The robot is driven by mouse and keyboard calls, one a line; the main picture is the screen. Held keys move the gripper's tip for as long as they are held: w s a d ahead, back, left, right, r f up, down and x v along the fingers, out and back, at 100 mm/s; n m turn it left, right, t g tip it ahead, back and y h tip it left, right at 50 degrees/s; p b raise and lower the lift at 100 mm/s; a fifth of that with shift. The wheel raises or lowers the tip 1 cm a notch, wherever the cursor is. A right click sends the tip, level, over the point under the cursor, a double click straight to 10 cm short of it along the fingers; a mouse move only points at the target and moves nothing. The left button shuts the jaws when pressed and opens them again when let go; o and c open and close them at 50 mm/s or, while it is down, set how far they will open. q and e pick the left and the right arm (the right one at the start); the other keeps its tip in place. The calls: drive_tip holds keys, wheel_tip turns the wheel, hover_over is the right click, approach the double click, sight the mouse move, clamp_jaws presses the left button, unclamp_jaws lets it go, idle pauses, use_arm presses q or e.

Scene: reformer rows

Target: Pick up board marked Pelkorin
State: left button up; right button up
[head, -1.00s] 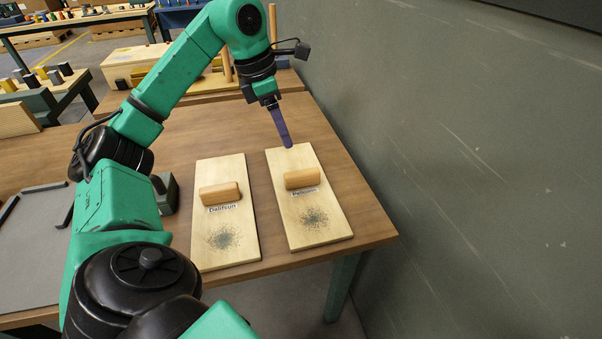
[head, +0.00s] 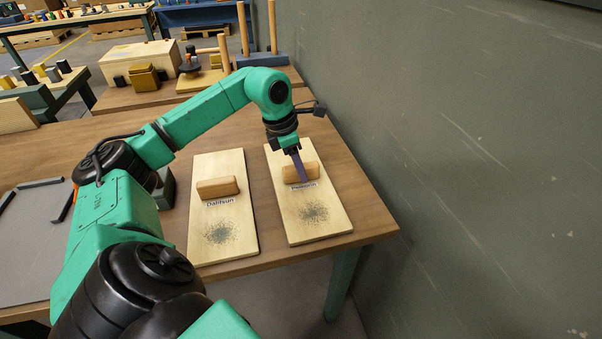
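The board marked Pelkorin (head: 327,227) is pale wood and lies flat near the table's right end. It has a tan block handle (head: 312,170), a small label that is hard to read, and a dark speckled patch below. My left gripper (head: 301,178) points down at this handle, and its purple finger overlaps the handle in the view. The gripper shows nearly edge-on, so I cannot tell whether its fingers are open or shut, or touch the handle. The similar board marked Dalifsun (head: 208,258) lies to the left. My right gripper is out of view.
The brown table (head: 370,218) has a narrow free strip right of the boards. A dark grey-green wall (head: 470,170) stands close on the right. A grey mat (head: 30,255) with dark edging lies at the left. Wooden posts (head: 245,30) stand behind the table.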

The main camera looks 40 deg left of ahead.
use_arm(q)
clamp_jaws()
drive_tip(key=shift+w+r, duration=0.1)
idle(1.1)
